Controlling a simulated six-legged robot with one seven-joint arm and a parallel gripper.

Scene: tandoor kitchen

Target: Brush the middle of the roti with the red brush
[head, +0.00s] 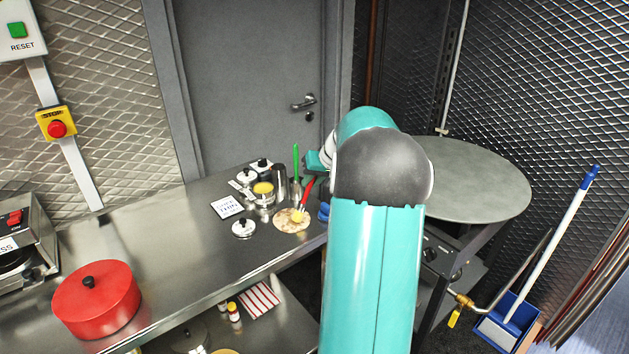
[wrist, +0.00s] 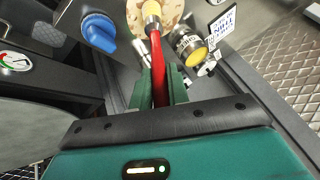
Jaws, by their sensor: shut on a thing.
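The red brush (head: 308,189) has a red handle and pale yellow bristles. In the wrist view my gripper (wrist: 162,92) is shut on the red handle (wrist: 157,57), and the brush points away from it. The roti (head: 284,222) is a round, browned flatbread on the steel counter near its right end. The bristles are over the roti in both views, and they look to be at or just above its surface; I cannot tell whether they touch. The roti also shows at the top of the wrist view (wrist: 172,10). My arm hides much of the gripper in the head view.
Near the roti stand a green-handled brush (head: 296,162), a yellow-filled pot (head: 263,189), a steel cup (head: 279,178), lidded pots (head: 243,228) and a sign card (head: 227,207). A red pot (head: 96,299) stands at left. The round tandoor top (head: 470,180) lies right. The counter's middle is clear.

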